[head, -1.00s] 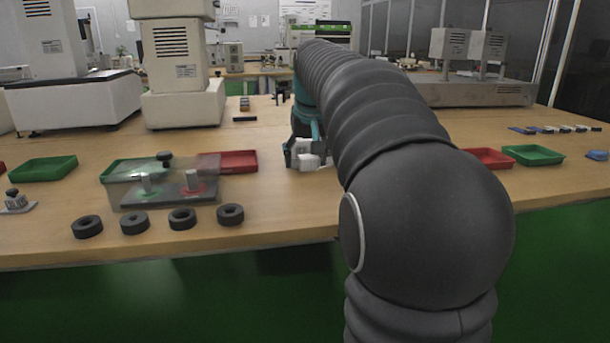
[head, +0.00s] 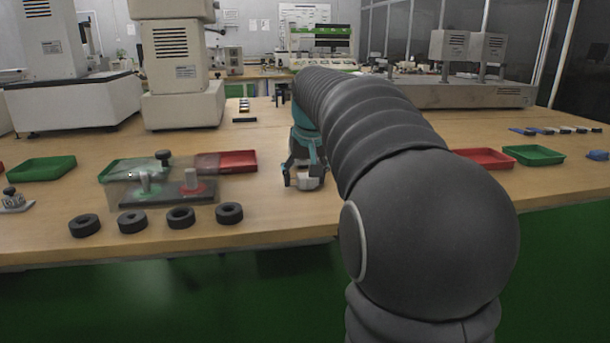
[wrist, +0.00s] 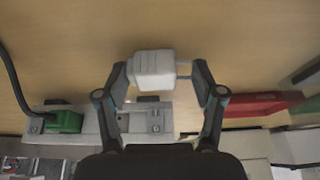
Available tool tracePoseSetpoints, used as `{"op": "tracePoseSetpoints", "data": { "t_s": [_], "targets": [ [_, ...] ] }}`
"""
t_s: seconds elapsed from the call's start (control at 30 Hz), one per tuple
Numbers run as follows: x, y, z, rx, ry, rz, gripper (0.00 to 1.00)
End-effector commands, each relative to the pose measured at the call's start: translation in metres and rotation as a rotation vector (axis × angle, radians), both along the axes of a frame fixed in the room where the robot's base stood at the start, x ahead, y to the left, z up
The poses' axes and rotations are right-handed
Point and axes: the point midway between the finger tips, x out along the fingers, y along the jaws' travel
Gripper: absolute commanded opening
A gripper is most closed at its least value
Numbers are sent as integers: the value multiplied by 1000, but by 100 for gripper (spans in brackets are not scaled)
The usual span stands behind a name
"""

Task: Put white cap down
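The white cap (wrist: 154,70) is a small blocky white piece with two thin prongs on its right side in the wrist view. It sits between the fingertips of my gripper (wrist: 162,78). The left finger is against its body and the prongs reach to the right finger, so my gripper looks shut on it. In the head view, my teal and grey gripper (head: 305,178) points down at the table (head: 270,212), with the white cap (head: 306,184) low between its fingers. I cannot tell whether the cap touches the table.
A clear-covered fixture (head: 160,188), a red tray (head: 238,158) and several black rings (head: 180,217) lie left of my gripper. Another red tray (head: 484,158) and a green tray (head: 534,154) lie right of my arm.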

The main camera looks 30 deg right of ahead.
Motion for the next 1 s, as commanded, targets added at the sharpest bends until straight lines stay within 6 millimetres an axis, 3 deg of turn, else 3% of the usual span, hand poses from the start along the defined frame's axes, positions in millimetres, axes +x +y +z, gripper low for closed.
{"op": "tracePoseSetpoints", "data": {
  "t_s": [0.03,0.07,0.4,0.57,1.0],
  "targets": [
    [0,0,0,0,0,0,84],
    [0,0,0,0,0,0,92],
    [0,0,1,0,0,0,92],
    [-2,0,13,0,0,0,92],
    [-33,9,91,0,-1,0,92]
  ]
}}
